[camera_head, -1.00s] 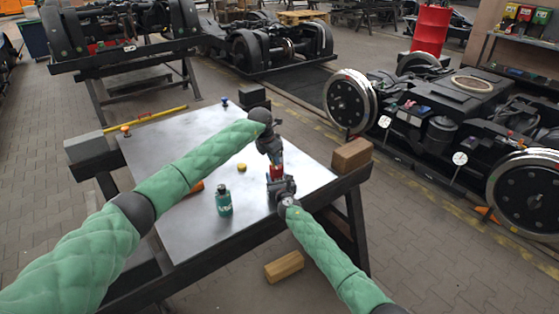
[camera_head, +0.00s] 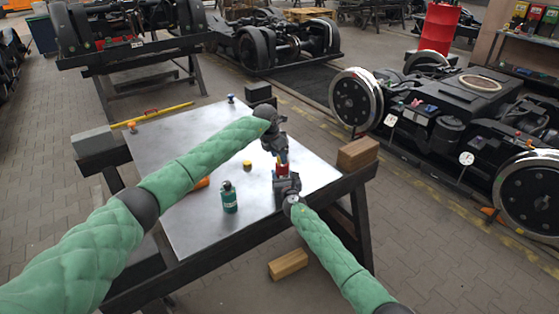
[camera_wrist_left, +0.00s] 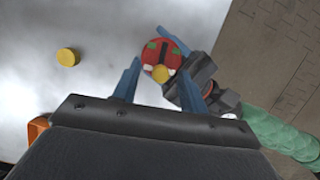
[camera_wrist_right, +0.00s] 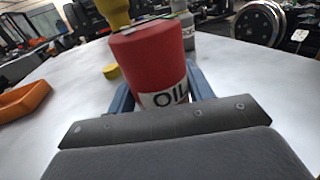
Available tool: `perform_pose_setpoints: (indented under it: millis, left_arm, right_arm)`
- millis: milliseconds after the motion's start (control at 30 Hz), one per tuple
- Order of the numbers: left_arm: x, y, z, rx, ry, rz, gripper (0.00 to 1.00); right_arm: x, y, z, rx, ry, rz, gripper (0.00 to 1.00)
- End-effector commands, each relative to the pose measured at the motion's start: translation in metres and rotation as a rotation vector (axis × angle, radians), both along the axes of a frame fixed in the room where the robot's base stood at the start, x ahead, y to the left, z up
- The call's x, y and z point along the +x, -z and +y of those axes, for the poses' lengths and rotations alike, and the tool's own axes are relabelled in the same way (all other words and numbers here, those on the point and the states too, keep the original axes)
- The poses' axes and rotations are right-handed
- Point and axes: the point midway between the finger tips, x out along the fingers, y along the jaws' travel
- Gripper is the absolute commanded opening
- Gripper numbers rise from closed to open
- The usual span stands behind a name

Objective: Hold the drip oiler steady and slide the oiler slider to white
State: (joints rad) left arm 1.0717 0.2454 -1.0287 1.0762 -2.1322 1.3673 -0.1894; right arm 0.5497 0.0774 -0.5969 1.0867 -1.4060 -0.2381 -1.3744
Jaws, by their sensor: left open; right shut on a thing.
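The drip oiler (camera_wrist_right: 153,62) is a red cylinder with a white OIL label, standing above the metal tabletop. It shows small between my two grippers in the head view (camera_head: 283,169). My right gripper (camera_head: 286,184) is shut on its lower body. In the left wrist view, the oiler's round red top (camera_wrist_left: 176,50) has a dark slot with green marks on the far side and white marks on the near side. The yellow oiler slider (camera_wrist_left: 160,74) sits at the near, white-marked end. My left gripper (camera_wrist_left: 158,78) is open above the oiler, its fingers on either side of the top.
On the tabletop (camera_head: 180,225) are a yellow disc (camera_head: 247,164), a dark green bottle (camera_head: 229,197) and an orange tray (camera_wrist_right: 25,100), partly hidden by my left arm in the head view. A wooden block (camera_head: 358,152) sits at the right edge.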

Motion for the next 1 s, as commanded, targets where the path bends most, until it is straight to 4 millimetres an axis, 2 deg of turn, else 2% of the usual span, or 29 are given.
perform_pose_setpoints:
  millis: [167, 600, 800, 1000]
  left_arm:
    - [-0.002, -0.019, 0.005, -0.002, 0.000, -0.003, 0.43]
    - [-0.018, -0.094, 0.022, 0.000, 0.000, -0.001, 0.43]
    - [-0.021, -0.109, 0.026, 0.001, 0.000, -0.001, 0.43]
    - [-0.022, -0.113, 0.027, 0.001, 0.000, 0.000, 0.43]
  right_arm:
    - [0.000, 0.000, 0.001, 0.000, -0.001, 0.001, 0.26]
    - [0.000, 0.001, 0.001, 0.000, -0.001, 0.001, 0.26]
    - [0.000, 0.000, 0.001, 0.000, -0.001, 0.000, 0.26]
    - [0.000, 0.000, 0.001, 0.000, -0.001, 0.000, 0.26]
